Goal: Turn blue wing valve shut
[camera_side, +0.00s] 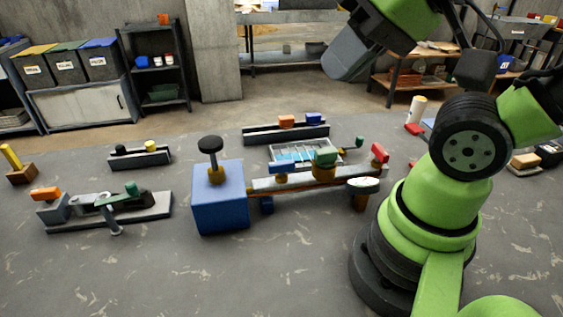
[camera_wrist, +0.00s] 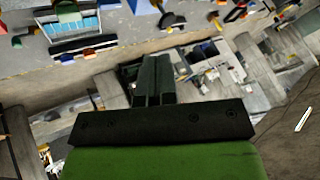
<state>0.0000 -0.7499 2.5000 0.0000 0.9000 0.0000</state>
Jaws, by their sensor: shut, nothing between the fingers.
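The blue wing valve (camera_side: 281,168) is a small blue handle on top of a grey pipe (camera_side: 300,181), beside a blue box (camera_side: 220,197) with a black knob. A green handle (camera_side: 325,157) and a red handle (camera_side: 379,152) are further right along the pipe. The valve's exact wing angle is too small to tell. In the wrist view my gripper's dark fingers (camera_wrist: 158,75) are together with nothing between them. My gripper is raised well above the bench, apart from the valve, and its fingertips are not clear in the side view.
A grey fixture with orange and green parts (camera_side: 105,212) lies at the left. A long dark rail (camera_side: 285,134) with orange and blue blocks stands behind the pipe. A light tray (camera_side: 290,152) lies between them. The front of the bench is clear.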

